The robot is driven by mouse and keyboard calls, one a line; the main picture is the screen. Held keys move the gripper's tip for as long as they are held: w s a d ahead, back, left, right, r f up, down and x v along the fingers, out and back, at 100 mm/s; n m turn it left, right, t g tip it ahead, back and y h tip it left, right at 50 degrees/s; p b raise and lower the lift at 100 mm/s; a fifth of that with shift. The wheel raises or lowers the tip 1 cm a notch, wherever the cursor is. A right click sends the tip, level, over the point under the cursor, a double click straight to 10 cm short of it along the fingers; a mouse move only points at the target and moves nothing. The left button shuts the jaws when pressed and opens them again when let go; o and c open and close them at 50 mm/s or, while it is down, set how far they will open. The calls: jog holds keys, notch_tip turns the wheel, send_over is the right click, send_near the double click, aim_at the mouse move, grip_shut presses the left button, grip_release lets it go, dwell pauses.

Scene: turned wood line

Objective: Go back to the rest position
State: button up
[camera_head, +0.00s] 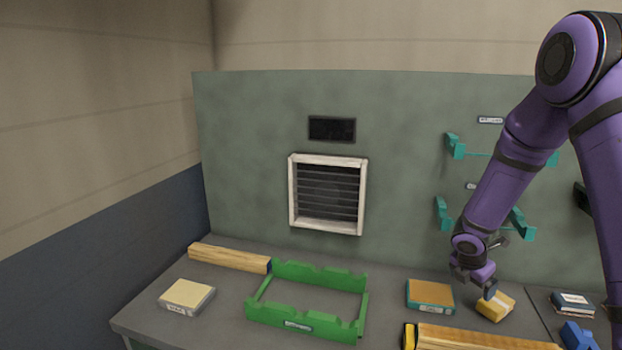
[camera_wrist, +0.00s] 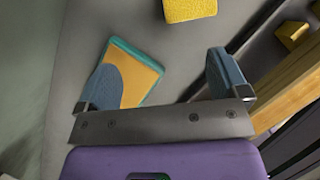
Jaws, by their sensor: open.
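My gripper (camera_head: 472,285) is at the lower end of my purple arm, low over the right part of the bench. In the wrist view, my gripper (camera_wrist: 160,85) has its two blue-grey fingers wide apart, with nothing between them. A teal-edged orange block (camera_head: 430,295) lies on the bench left of my gripper; in the wrist view it lies partly behind the left finger (camera_wrist: 138,75). A yellow block (camera_head: 495,305) lies just right of my gripper in the head view. Whether a finger touches it is unclear.
A green rack (camera_head: 300,325) stands on the bench (camera_head: 225,300), with a wooden bar (camera_head: 228,258) and a pale block (camera_head: 187,296) to its left. Another wooden bar (camera_head: 480,338) lies at the front. Teal brackets (camera_head: 443,213) jut from the green back panel (camera_head: 250,150) near my arm.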

jog(key=s+a+r+m, duration=0.1)
jog(key=s+r+m, duration=0.3)
jog(key=r, duration=0.4)
jog(key=s+a+r+m+t, duration=0.1)
jog(key=s+r+m, duration=0.3)
jog(key=r, duration=0.3)
jog(key=s+a+r+m, duration=0.1)
jog(key=s+r+m, duration=0.25)
jog(key=r, duration=0.45)
jog(key=s+a+r+m+y, duration=0.1)
jog(key=s+a+r+m, duration=0.1)
jog(key=s, duration=0.5)
jog(key=s+a+r+m+t+y, duration=0.1)
jog(key=s+a+r+m, duration=0.2)
jog(key=s, duration=0.4)
jog(key=s+a+r+m+t+y, duration=0.1)
jog(key=s+a+r+m+y, duration=0.1)
jog(key=s+m, duration=0.4)
notch_tip(320, 180, up, 2)
jog(key=shift+s+a+r+m, duration=0.2)
jog(key=shift+s+a+m, duration=0.15)
jog(key=shift+s+a, duration=0.3)
jog(key=shift+w, duration=0.1)
